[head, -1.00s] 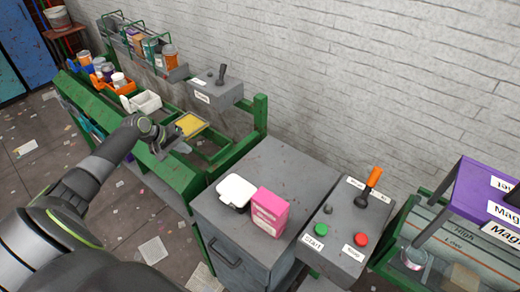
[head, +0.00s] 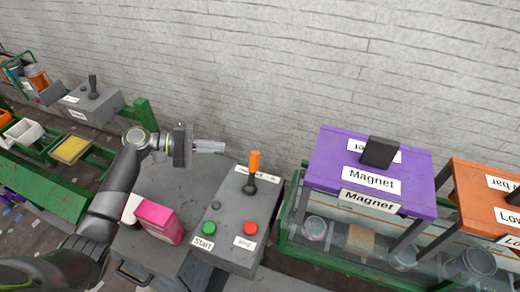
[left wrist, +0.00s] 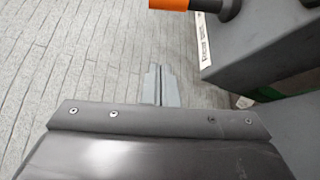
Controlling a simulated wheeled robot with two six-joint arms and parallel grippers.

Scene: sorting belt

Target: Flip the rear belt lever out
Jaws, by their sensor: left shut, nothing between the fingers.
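A lever with an orange grip and dark base (head: 254,165) stands nearly upright on the grey control box. Its label is too small to read fully. Its orange grip also shows at the top edge of the left wrist view (left wrist: 168,4). A second, dark lever (head: 93,86) stands on a grey box at the far left. I cannot tell from the labels which is the rear belt lever. My left gripper (head: 222,147) is shut and empty, in the air just left of the orange grip, apart from it. It also shows in the left wrist view (left wrist: 158,75). My right gripper is not in view.
The control box (head: 222,225) has a green start button (head: 209,228) and a red button (head: 250,228). A pink box (head: 160,222) stands on the grey cabinet. A purple magnet unit (head: 330,175) is to the right. A white brick wall (head: 300,60) runs behind.

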